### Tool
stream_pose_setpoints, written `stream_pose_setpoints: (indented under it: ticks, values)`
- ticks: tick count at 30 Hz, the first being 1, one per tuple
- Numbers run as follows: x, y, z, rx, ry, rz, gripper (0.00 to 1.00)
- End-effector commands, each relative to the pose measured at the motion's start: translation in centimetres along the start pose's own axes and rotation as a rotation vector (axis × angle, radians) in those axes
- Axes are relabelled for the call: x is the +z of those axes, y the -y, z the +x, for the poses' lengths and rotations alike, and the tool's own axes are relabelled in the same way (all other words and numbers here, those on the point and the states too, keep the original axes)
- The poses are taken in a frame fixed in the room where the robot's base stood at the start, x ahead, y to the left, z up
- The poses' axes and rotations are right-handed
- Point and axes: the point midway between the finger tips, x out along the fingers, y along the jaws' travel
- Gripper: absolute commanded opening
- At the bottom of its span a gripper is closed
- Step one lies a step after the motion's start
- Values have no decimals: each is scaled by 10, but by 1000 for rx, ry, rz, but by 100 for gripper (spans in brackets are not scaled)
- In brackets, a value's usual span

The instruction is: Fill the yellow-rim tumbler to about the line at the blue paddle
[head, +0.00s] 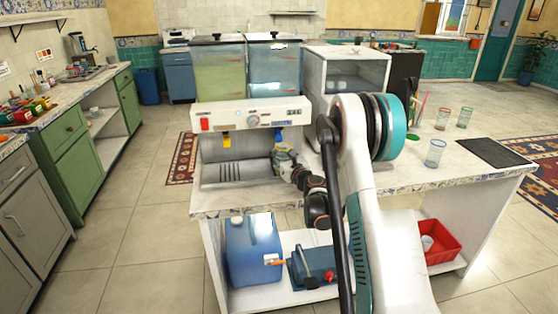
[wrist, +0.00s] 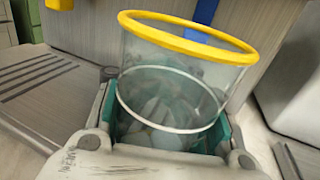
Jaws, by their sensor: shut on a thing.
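The yellow-rim tumbler (wrist: 185,75) is clear, with a white line ring around its wall. It stands about upright between the fingers of my gripper (wrist: 165,135), which is shut on it. I see no clear liquid level in it. The blue paddle (wrist: 202,12) shows just behind the tumbler's rim in the wrist view. In the head view the blue paddle (head: 278,135) hangs under the right side of the dispenser (head: 240,115), with the tumbler (head: 283,153) just below it. I cannot tell if the tumbler touches the paddle.
A yellow paddle (head: 199,141) hangs left of the blue one, above a slotted drip tray (head: 235,172). Two tanks, greenish (head: 218,70) and bluish (head: 274,70), sit on top. A glass-front cabinet (head: 345,75) stands to the right. Several other tumblers (head: 435,153) stand farther right.

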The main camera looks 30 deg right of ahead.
Motion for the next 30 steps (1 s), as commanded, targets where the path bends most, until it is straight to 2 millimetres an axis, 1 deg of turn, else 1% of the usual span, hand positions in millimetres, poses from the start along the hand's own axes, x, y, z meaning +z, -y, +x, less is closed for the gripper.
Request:
stream_pose_setpoints:
  ticks: [6, 15, 21, 30]
  values:
    - [0, 8, 23, 0, 0, 0, 5]
    - [0, 14, 44, 0, 0, 0, 5]
    - [0, 16, 48, 0, 0, 0, 5]
    - [0, 16, 48, 0, 0, 0, 5]
